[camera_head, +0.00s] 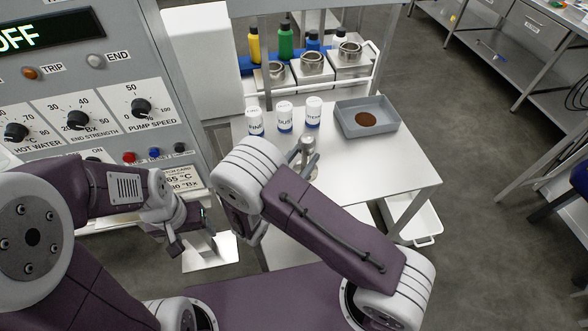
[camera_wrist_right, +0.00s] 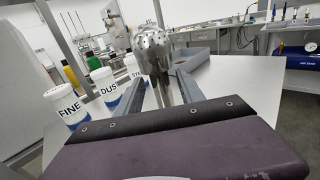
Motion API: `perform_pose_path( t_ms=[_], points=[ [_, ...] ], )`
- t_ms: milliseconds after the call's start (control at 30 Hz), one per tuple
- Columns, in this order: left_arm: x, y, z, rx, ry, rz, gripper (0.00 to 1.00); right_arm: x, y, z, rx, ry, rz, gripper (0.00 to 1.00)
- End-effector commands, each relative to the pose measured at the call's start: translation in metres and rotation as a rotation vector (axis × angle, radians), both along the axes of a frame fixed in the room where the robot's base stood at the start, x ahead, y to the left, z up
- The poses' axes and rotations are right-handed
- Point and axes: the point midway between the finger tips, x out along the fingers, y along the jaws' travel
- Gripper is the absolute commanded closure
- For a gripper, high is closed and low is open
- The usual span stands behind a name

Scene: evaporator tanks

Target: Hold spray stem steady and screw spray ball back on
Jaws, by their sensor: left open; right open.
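A shiny, perforated metal spray ball (camera_wrist_right: 152,47) shows in the right wrist view, with an upright metal stem (camera_wrist_right: 160,86) directly below it. I cannot tell whether the ball is threaded onto it. In the head view the metal piece (camera_head: 306,146) stands at the white table's near left part, partly hidden by my right arm. My right gripper (camera_wrist_right: 158,98) is open, one finger on each side of the stem; contact is not clear. In the head view my right gripper (camera_head: 302,163) is mostly covered. My left gripper (camera_head: 194,242) is open and empty, low in front of the control panel.
Several white bottles, one labelled DUST (camera_wrist_right: 104,88), stand left of the stem. A grey tray (camera_head: 384,128) with a brown disc lies on the white table (camera_head: 385,178). Behind is a cart (camera_head: 310,85) with metal pots and coloured bottles. The table's right front is clear.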

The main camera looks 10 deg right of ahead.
Motion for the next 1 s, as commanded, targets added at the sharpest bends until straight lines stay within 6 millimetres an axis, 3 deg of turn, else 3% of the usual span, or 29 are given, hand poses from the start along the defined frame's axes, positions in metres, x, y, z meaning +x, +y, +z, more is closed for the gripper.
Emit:
perform_pose_path(
  t_ms=[200, 400, 1000],
  points=[
    [0.0, 0.0, -0.01, 0.0, 0.0, 0.0, 0.32, -0.036, 0.035, -0.002, 0.001, -0.001, 0.005, 0.55],
    [0.0, 0.0, -0.012, 0.0, 0.0, 0.0, 0.32, -0.054, 0.05, -0.001, 0.001, -0.001, 0.001, 0.55],
    [0.0, 0.0, -0.012, 0.0, 0.0, 0.0, 0.32, -0.057, 0.047, 0.0, 0.01, 0.005, -0.02, 0.55]
  ],
)
